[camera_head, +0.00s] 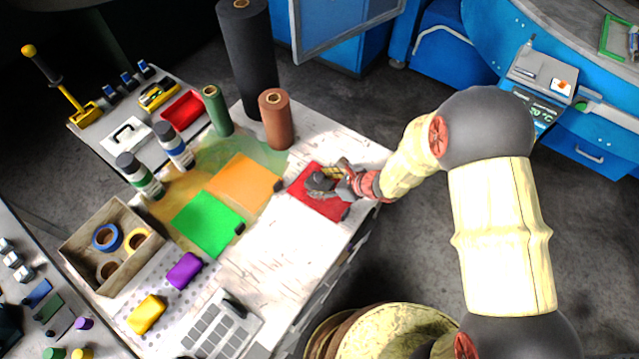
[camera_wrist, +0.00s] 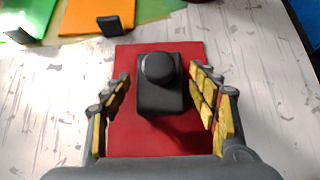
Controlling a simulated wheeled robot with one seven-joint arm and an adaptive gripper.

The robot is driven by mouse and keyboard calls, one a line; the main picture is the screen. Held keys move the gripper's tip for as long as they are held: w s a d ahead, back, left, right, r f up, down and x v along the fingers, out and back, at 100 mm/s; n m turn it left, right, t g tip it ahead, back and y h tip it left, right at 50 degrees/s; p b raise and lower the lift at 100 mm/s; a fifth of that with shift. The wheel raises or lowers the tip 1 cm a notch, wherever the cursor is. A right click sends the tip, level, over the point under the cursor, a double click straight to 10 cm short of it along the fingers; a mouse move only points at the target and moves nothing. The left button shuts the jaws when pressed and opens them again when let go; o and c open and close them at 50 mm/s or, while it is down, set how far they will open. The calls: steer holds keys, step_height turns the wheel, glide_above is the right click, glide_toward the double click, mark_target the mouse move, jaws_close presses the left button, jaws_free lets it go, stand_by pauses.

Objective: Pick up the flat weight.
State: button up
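The flat weight (camera_wrist: 158,95), a black block with a round knob on top, lies on a red sheet (camera_wrist: 125,135) in the wrist view. My gripper (camera_wrist: 165,82) is open, with one yellow-padded finger to the left of the weight and the other to its right. There are gaps between the fingers and the block, and nothing is held. In the head view my gripper (camera_head: 328,172) is over the red sheet (camera_head: 318,205) near the table's right edge. There the dark weight is partly hidden and hard to separate from the fingers.
An orange sheet (camera_head: 243,182) and a green sheet (camera_head: 208,224) lie to the left, with small black pieces at their edges. A brown roll (camera_head: 274,118) and a tall black roll (camera_head: 250,60) stand behind.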

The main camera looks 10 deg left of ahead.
jaws_close()
stand_by(0.8)
steer(key=shift+w+r, duration=0.1)
steer(key=shift+r, duration=0.05)
